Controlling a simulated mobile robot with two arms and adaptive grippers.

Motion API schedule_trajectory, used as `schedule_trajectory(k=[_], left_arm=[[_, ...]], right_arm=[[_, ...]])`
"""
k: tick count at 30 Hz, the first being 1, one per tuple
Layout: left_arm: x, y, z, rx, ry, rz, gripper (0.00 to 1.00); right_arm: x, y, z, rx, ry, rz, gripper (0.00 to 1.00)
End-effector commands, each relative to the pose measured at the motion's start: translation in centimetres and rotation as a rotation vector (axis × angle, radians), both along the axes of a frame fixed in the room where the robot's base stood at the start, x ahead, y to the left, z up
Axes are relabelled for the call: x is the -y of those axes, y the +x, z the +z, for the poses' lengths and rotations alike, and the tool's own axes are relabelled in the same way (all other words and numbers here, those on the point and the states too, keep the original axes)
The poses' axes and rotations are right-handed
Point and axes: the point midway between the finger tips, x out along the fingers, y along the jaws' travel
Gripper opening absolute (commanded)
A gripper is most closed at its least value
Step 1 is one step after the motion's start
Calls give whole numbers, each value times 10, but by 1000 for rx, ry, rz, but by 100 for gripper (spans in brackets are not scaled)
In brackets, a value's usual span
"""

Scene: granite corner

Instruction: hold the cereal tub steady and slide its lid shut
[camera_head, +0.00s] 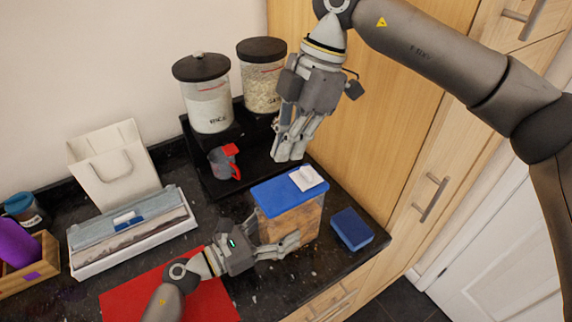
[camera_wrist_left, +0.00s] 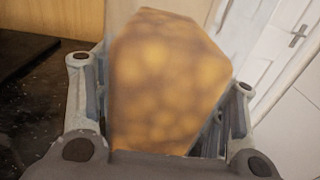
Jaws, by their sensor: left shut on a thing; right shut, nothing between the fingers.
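The cereal tub (camera_head: 292,231) stands on the dark granite counter, with brown contents showing through its clear walls. Its blue lid (camera_head: 277,194) lies on top, with a white patch (camera_head: 306,178) towards the right end. My left gripper (camera_head: 275,244) is shut on the tub's lower body from the left; the left wrist view shows the tub (camera_wrist_left: 168,85) between the fingers. My right gripper (camera_head: 290,153) is shut and empty, above and behind the tub, apart from the lid. I cannot tell whether the lid is fully closed.
Two black-lidded jars (camera_head: 208,104) and a grey and red cup (camera_head: 225,162) stand on a black stand behind. A blue box (camera_head: 351,229) sits right of the tub near the counter edge. A red mat (camera_head: 213,300) and white tray (camera_head: 135,248) lie left.

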Motion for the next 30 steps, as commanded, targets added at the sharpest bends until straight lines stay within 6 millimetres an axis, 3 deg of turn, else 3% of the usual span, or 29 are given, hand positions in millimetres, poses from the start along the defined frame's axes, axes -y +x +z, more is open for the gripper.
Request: schedule_trajectory(k=[7,20,21,27,30], left_arm=[[1,-1,0,0,0,-2,24],[1,-1,0,0,0,-2,24],[1,-1,0,0,0,-2,65],[1,-1,0,0,0,-2,89],[1,-1,0,0,0,-2,89]], right_arm=[[8,5,29,0,0,1,0],[9,6,32,-1,1,1,0],[9,6,32,-1,1,1,0],[9,6,32,-1,1,1,0],[9,6,32,-1,1,1,0]])
